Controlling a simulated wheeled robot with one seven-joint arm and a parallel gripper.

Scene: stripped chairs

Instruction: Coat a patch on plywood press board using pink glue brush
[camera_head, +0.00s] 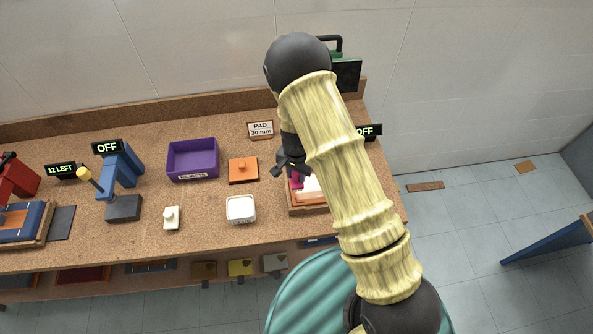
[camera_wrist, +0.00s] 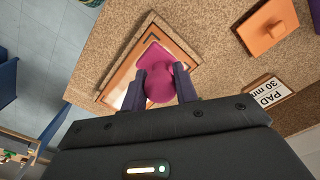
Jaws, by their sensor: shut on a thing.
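My gripper (camera_head: 288,166) is shut on the pink glue brush (camera_wrist: 160,87). In the wrist view the brush's rounded pink end sits between the two fingers. In the head view a little of the brush (camera_head: 297,181) shows below the gripper, over a wood-framed board (camera_head: 308,210) with a pale face. The board's frame (camera_wrist: 112,100) also shows in the wrist view, beyond the fingers. A magenta area (camera_wrist: 152,54) lies beyond the brush there; I cannot tell whether it is brush head or glue. My arm hides the board's right part, and brush contact is not clear.
Left of the board stand a white tub (camera_head: 240,209), an orange block with a knob (camera_head: 243,170) and a purple bin (camera_head: 193,160). A "PAD 30 mm" sign (camera_head: 261,129) stands behind. A blue press (camera_head: 123,180) marked OFF stands farther left. A dark green-black device (camera_head: 346,75) is at the back right.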

